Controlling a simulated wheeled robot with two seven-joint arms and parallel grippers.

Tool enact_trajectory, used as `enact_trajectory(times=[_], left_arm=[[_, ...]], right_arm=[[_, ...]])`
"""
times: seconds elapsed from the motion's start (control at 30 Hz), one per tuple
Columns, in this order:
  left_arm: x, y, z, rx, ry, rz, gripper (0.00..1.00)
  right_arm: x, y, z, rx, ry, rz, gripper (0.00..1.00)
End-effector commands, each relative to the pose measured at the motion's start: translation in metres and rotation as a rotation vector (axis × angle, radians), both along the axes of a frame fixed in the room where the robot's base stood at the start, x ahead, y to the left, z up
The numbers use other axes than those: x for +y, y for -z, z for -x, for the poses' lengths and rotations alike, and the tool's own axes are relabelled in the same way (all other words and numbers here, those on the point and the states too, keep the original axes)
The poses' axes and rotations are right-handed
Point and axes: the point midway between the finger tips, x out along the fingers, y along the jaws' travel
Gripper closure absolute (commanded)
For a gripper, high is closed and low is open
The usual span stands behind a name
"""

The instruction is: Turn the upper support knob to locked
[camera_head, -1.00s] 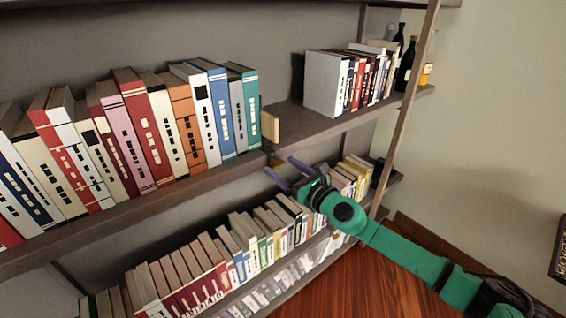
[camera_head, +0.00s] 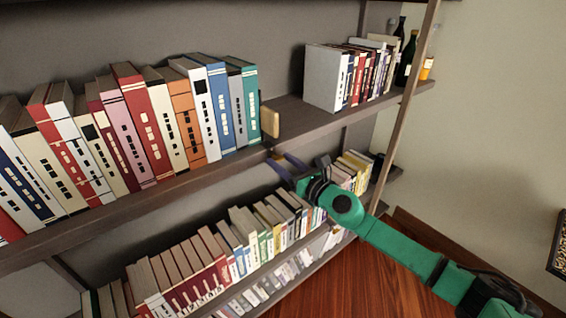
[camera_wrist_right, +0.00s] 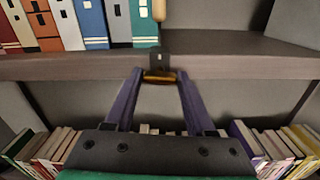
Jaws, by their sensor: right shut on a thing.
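The upper support knob is a small amber piece (camera_wrist_right: 159,78) under the front edge of the upper shelf, below a dark bracket (camera_wrist_right: 159,62). In the right wrist view it lies between the purple fingertips of my right gripper (camera_wrist_right: 159,80), which is shut on it. In the head view my right gripper (camera_head: 284,164) reaches up to the shelf's underside, and its fingers mostly hide the knob. A pale wooden block (camera_head: 270,122) stands above, on the shelf by the teal book. I cannot read any lock mark. My left gripper is not in view.
The upper shelf (camera_head: 130,203) holds a row of tall books (camera_head: 150,125) on the left and a smaller group (camera_head: 352,75) on the right, with bare board between. Dark bottles (camera_head: 406,58) stand at the right end. A lower shelf of books (camera_head: 250,240) runs beneath my gripper.

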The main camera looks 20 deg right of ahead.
Motion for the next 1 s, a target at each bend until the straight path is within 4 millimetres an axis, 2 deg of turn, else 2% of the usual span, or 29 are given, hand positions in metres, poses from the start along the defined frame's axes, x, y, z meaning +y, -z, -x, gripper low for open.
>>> enact_trajectory(times=[0.7, 1.0], left_arm=[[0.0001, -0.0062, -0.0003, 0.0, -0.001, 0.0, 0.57], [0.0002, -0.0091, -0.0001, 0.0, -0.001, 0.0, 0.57]], right_arm=[[-0.0019, 0.0001, -0.0007, 0.226, 0.0, -0.571, 1.0], [-0.0021, 0.0007, -0.001, 0.292, -0.001, -0.735, 1.0]])
